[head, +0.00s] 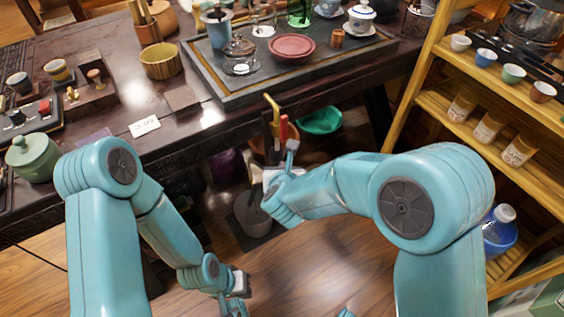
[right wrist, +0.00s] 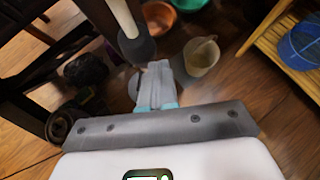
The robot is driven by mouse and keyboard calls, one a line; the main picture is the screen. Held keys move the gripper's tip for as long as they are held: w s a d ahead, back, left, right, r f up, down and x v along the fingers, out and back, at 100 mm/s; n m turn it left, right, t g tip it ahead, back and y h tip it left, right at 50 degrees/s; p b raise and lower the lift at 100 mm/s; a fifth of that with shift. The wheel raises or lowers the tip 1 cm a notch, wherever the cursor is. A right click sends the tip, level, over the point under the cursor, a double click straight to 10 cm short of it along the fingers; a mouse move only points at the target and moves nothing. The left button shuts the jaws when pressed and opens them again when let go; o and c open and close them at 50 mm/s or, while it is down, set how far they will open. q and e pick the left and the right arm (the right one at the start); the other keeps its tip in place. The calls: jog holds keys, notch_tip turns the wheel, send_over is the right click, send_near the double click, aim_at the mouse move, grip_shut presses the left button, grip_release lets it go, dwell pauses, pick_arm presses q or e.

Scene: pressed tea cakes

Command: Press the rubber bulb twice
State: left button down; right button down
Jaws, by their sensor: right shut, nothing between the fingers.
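I cannot make out a rubber bulb for certain in either view. My right gripper (head: 291,146) is in front of the table's near edge, below the tabletop. Its fingers are together with nothing between them, as the right wrist view (right wrist: 157,72) also shows. In the head view a small upright red piece (head: 283,129) and a yellow hooked piece (head: 273,104) are just beyond its fingertips; I cannot tell whether they touch it. My left gripper (head: 236,287) hangs low over the wooden floor, away from the table, and its jaw opening is unclear.
The dark table (head: 200,121) carries a tea tray (head: 232,94) with a red dish (head: 292,48), and a green lidded jar (head: 31,157) at left. A green bowl (head: 320,121) is below its edge. A yellow shelf (head: 440,100) stands at right. Open floor lies in front.

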jog(key=shift+d, duration=0.1)
jog(key=shift+s+d+b, duration=0.55)
jog(key=shift+s+b, duration=0.2)
jog(key=shift+s, duration=0.1)
jog(key=s+d+b, duration=0.1)
jog(key=s, duration=0.1)
jog(key=s+d+b, duration=0.2)
dwell(0.8)
